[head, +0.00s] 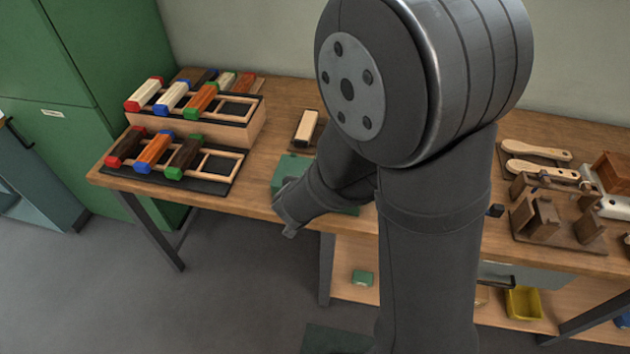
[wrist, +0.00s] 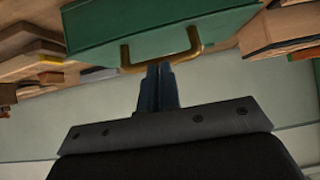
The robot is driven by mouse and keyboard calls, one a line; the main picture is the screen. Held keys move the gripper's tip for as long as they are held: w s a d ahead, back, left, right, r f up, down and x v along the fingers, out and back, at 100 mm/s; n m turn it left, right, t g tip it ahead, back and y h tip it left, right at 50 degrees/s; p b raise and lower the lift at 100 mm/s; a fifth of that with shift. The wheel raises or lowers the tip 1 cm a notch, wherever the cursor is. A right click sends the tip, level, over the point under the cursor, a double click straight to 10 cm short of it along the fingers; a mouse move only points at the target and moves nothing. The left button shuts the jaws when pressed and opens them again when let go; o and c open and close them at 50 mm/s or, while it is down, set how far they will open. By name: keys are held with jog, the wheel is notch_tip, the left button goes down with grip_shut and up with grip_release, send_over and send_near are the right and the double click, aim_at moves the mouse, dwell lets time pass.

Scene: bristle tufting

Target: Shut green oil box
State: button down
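The green oil box (head: 288,170) is on the bench in the head view, largely hidden behind my arm. In the wrist view a green box face (wrist: 100,27) fills the top middle, with a brass U-shaped handle (wrist: 187,53) on it. My gripper (wrist: 160,68) has its two dark fingers close together, with the tips at the middle of the handle bar. I cannot tell whether they touch it. In the head view my gripper (head: 289,222) is by the front of the box at the bench edge. The lid's state is hidden.
Racks with coloured blocks (head: 190,155) stand at the left of the bench. A cream block (head: 307,127) lies behind the box. Wooden brush handles (head: 537,150) and a wooden fixture (head: 543,215) are at the right. A small green item (head: 362,278) and a yellow bin (head: 523,303) are below.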

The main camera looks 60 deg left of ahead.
jog(key=shift+d+f, duration=0.35)
jog(key=shift+f, duration=0.25)
jog(key=shift+d+f, duration=0.35)
jog(key=shift+f, duration=0.25)
jog(key=shift+r, duration=0.1)
notch_tip(320, 180, up, 5)
jog(key=s+d+f, duration=0.4)
jog(key=s+d, duration=0.1)
jog(key=s, duration=0.2)
jog(key=shift+d+f, duration=0.2)
jog(key=shift+d, duration=0.05)
jog(key=shift+w, duration=0.1)
